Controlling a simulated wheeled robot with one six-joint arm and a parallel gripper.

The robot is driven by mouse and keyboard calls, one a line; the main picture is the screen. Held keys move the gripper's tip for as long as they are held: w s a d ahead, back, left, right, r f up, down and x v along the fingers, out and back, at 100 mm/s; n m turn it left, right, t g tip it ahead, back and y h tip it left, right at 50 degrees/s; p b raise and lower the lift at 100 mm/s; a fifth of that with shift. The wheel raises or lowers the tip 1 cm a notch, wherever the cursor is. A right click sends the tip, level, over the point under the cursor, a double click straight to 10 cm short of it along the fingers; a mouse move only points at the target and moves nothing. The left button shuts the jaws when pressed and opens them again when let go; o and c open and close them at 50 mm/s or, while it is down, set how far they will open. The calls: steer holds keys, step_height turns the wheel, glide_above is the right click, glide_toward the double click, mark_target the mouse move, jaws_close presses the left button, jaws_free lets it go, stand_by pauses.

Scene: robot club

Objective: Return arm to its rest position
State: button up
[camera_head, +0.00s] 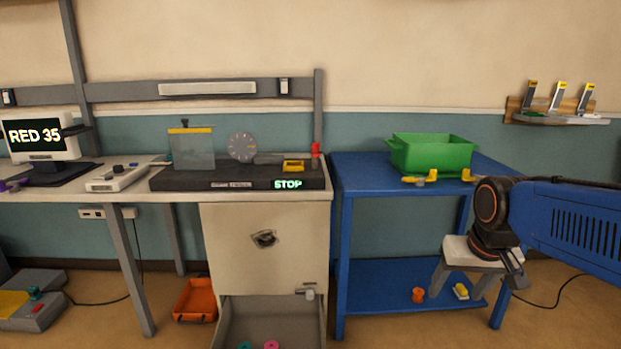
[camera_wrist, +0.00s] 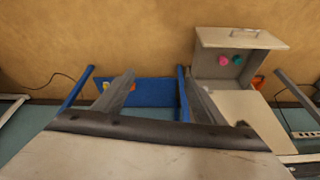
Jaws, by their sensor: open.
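My arm reaches in from the right in the head view. My gripper (camera_head: 476,291) hangs pointing down in front of the blue table (camera_head: 352,210), below the height of its top. Its two grey fingers are spread wide with nothing between them. In the wrist view, which looks upside down, my gripper (camera_wrist: 157,78) also shows open and empty, its fingers set wide apart. Beyond the fingers is the table's lower blue shelf (camera_wrist: 150,92).
A green bin (camera_head: 432,154) and yellow pieces are on the blue table; an orange cup (camera_head: 418,295) is on its lower shelf. Left, the workbench has an open drawer (camera_head: 268,320), also in the wrist view (camera_wrist: 240,72). An orange tray (camera_head: 195,300) lies on the floor.

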steer(key=s+a+f, duration=0.1)
steer(key=s+f, duration=0.1)
steer(key=s, duration=0.4)
steer(key=s+f+n, duration=0.1)
steer(key=s+f, duration=0.1)
steer(key=s, duration=0.5)
steer(key=shift+s+a+f+t, duration=0.15)
steer(key=shift+a+f+t, duration=0.15)
steer(key=shift+a+t, duration=0.1)
